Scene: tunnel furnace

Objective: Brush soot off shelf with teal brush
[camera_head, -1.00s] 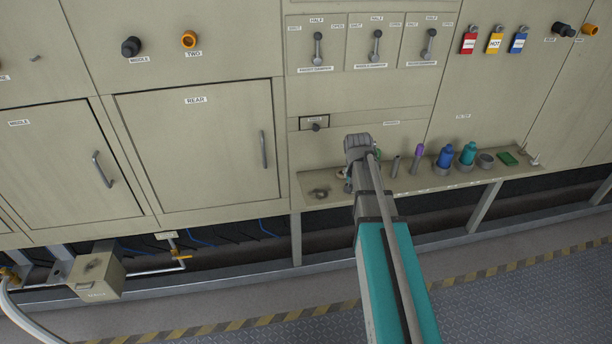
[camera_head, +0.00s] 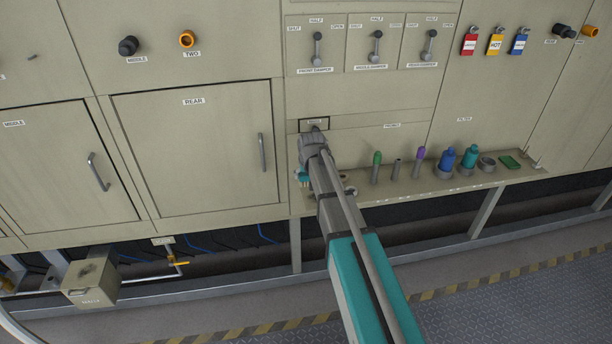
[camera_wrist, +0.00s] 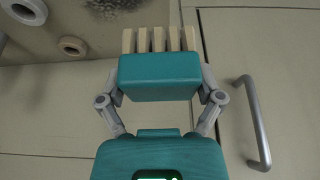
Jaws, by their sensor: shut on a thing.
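My gripper (camera_wrist: 160,82) is shut on the teal brush (camera_wrist: 160,77), with a finger on each side of its block. The brush's pale bristles (camera_wrist: 158,40) point toward the shelf (camera_wrist: 75,52). A dark soot patch (camera_wrist: 116,8) shows on the shelf at the top edge of the wrist view, beyond the bristles. I cannot tell whether the bristles touch the shelf. In the head view, the brush (camera_head: 302,175) is at the left end of the shelf (camera_head: 425,191), partly hidden by my arm, and the soot is hidden there.
Round holders (camera_wrist: 73,45) stand on the shelf beside the soot. Farther right are a green-topped item (camera_head: 377,160), a purple-topped one (camera_head: 420,155), a blue bottle (camera_head: 445,158) and a teal bottle (camera_head: 470,156). The rear door's handle (camera_wrist: 254,122) sticks out near my gripper.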

